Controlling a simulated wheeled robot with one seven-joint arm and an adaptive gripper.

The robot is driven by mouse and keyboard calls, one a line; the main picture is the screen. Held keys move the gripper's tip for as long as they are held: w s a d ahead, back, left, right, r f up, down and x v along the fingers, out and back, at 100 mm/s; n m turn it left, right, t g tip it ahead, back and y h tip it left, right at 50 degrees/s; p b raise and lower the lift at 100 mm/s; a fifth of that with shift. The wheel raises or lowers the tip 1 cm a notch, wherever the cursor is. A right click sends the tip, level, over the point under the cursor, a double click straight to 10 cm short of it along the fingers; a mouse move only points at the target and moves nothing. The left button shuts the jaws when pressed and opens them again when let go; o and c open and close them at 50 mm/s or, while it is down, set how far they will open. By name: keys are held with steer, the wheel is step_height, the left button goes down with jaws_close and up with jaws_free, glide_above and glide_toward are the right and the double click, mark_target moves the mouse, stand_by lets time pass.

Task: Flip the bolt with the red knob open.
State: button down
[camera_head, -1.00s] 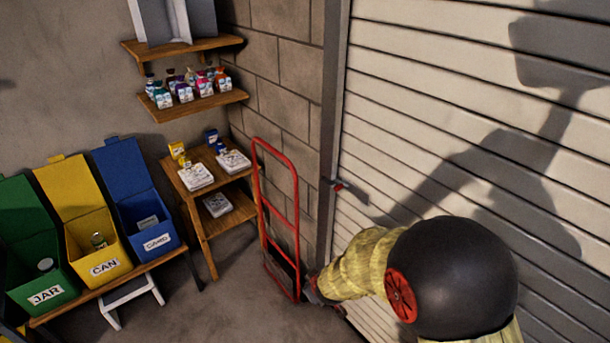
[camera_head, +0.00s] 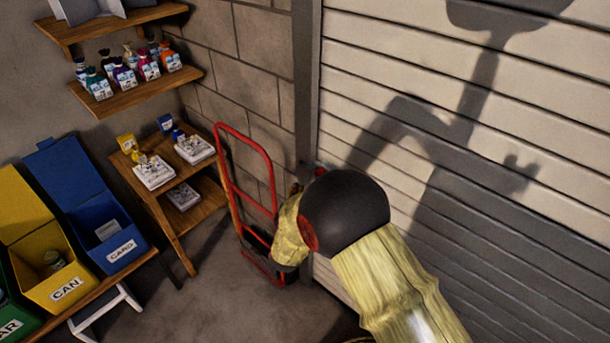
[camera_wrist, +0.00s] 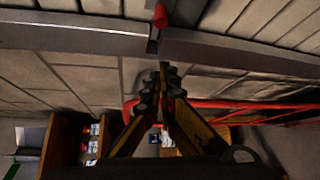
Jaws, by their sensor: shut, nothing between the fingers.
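The bolt's red knob (camera_wrist: 160,15) is at the top centre of the wrist view, above a dark gap between two grey frame pieces. In the head view only a bit of red (camera_head: 320,169) shows over my arm's black joint, at the edge of the shutter door. The rest of the bolt is mostly hidden there. My gripper (camera_wrist: 163,68) is shut and empty in the wrist view. Its tips point toward the gap just below the knob in the picture; I cannot tell whether they touch anything. In the head view the fingers are hidden behind my arm.
A red hand truck (camera_head: 229,185) stands against the block wall, close to my wrist. The slatted shutter door (camera_head: 400,60) fills the right side. A wooden side shelf (camera_head: 205,207) and a blue card bin (camera_head: 95,240) stand left.

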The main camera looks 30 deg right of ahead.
stand_by(0.4)
steer(key=b+x, duration=0.3)
steer(key=x, duration=0.7)
steer(key=shift+d+f, duration=0.15)
steer(key=shift+f, duration=0.05)
steer(key=shift+s+d+r, duration=0.1)
steer(key=shift+s+r, duration=0.1)
steer(key=shift+s, duration=0.2)
steer(key=shift+s+d+r, duration=0.1)
steer(key=shift+s+r, duration=0.05)
steer(key=shift+s, duration=0.3)
steer(key=shift+s+d+r+b, duration=0.15)
steer(key=shift+s+b, duration=0.1)
steer(key=shift+s, duration=0.25)
steer(key=shift+s+d+r+b, duration=0.1)
steer(key=shift+s+d+b, duration=0.1)
steer(key=shift+s, duration=0.35)
steer(key=s, duration=0.1)
steer(key=s+d+p, duration=0.1)
steer(key=s, duration=0.1)
steer(key=s+p, duration=0.1)
steer(key=shift+s+d, duration=0.35)
